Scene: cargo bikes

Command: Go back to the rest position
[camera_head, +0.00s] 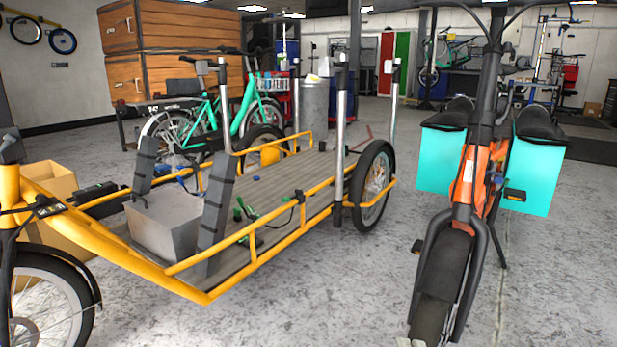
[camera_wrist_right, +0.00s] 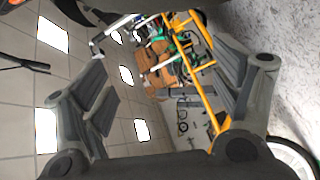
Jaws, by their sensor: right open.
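My right gripper (camera_wrist_right: 165,78) shows in the right wrist view with its two grey fingers spread wide apart. I see nothing held between them. The view between the fingers is turned on its side, with the yellow cargo bike frame (camera_wrist_right: 207,95) beyond them. The head view shows neither of my grippers, and my left gripper is in no frame.
A yellow cargo bike (camera_head: 190,284) with a flat bed stands at left, a grey box (camera_head: 165,222) on it. An orange bike (camera_head: 468,180) with turquoise panniers (camera_head: 535,178) stands at right. Bare floor (camera_head: 335,280) lies between them. Wooden crates (camera_head: 180,30) stand behind.

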